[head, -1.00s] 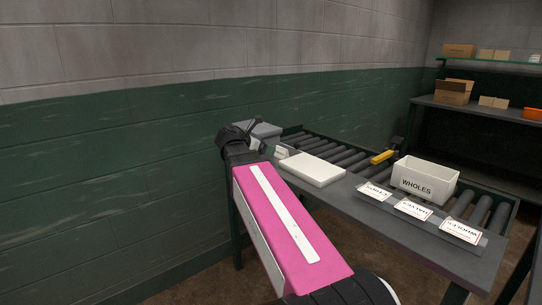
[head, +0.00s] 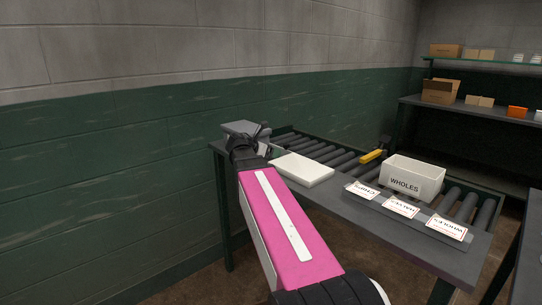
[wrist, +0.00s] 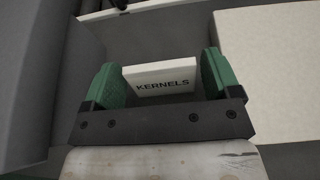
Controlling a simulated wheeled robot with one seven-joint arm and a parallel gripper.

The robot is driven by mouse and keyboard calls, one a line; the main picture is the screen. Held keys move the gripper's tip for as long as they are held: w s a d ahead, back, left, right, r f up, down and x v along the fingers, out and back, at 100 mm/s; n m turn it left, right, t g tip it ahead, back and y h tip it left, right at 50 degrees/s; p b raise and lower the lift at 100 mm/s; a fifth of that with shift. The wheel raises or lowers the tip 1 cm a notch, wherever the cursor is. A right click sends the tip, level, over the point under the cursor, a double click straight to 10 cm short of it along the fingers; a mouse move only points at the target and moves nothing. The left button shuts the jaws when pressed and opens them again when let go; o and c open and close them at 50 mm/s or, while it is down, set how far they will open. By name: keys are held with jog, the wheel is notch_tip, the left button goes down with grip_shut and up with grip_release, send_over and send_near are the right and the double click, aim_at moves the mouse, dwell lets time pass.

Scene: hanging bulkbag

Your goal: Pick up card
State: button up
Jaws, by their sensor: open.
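A white card (wrist: 160,78) printed KERNELS stands ahead of my gripper (wrist: 160,92) in the wrist view, framed between its two green fingers. The fingers are open, one at each side of the card, and I cannot tell whether either touches it. In the head view my arm covers the gripper and this card at the far left end of the table. Three other printed cards, CHIPS (head: 362,190), HALVES (head: 401,206) and WHOLES (head: 446,228), sit in a row along the table's front edge.
A white bin (head: 414,179) labelled WHOLES stands on the roller conveyor (head: 330,153), near a yellow object (head: 372,156). A flat white slab (head: 303,169) lies right of my gripper. A grey box (head: 245,127) is beside it. Shelves with boxes (head: 441,91) stand behind.

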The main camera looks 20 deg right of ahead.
jog(key=shift+w+d+f, duration=0.25)
jog(key=shift+d, duration=0.35)
jog(key=shift+c, duration=0.3)
jog(key=c, duration=0.7)
jog(key=shift+r, duration=0.1)
